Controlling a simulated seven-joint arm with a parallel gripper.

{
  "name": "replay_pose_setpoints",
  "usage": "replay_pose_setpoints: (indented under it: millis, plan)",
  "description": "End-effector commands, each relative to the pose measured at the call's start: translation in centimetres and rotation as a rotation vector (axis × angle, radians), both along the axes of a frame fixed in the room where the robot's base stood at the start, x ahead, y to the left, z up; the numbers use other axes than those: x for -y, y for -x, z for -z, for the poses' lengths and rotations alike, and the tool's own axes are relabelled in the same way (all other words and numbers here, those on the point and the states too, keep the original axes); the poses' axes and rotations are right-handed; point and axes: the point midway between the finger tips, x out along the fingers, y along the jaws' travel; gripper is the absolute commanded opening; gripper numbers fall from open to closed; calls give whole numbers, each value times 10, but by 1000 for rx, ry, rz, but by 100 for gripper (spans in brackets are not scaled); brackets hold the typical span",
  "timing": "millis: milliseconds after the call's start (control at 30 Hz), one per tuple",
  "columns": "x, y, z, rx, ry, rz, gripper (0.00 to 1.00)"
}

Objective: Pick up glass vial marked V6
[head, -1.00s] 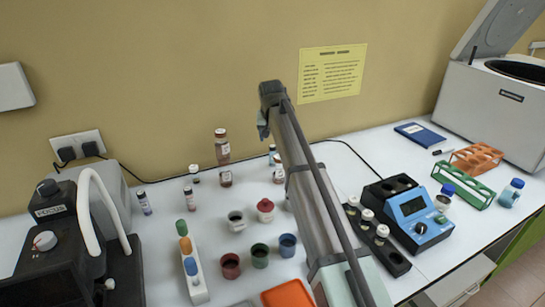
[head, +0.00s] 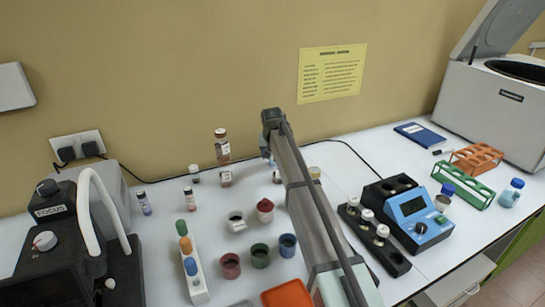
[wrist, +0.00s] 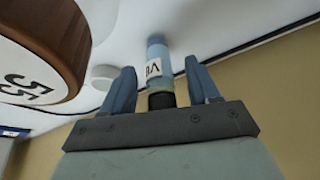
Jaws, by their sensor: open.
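In the wrist view, a light-blue glass vial (wrist: 157,55) with a dark cap stands between the two fingers of my gripper (wrist: 159,70). Its white label shows a V and a second mark that is only partly legible, so I cannot confirm V6. The fingers are open, one on each side, with visible gaps to the vial. The dark cap lies toward the palm. In the head view my gripper (head: 267,150) is low near the back of the table, and my arm covers most of the spot where the vial stands.
A large brown and white round thing marked 55 (wrist: 35,50) is close on the left in the wrist view. Brown bottles (head: 222,147) and small vials (head: 190,198) stand left of my arm. A tan-topped container (head: 314,173) and a black vial block (head: 375,240) are right.

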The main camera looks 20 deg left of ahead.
Motion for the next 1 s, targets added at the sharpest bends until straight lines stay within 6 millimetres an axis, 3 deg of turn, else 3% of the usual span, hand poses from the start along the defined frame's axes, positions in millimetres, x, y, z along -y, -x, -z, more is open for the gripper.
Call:
replay_pose_setpoints:
  millis: [167, 400, 1000]
  plan:
    - [-3, -7, 18, 0, 0, 0, 60]
    - [-3, -7, 19, 1, 0, 0, 59]
    - [-3, -7, 18, 2, -1, 0, 3]
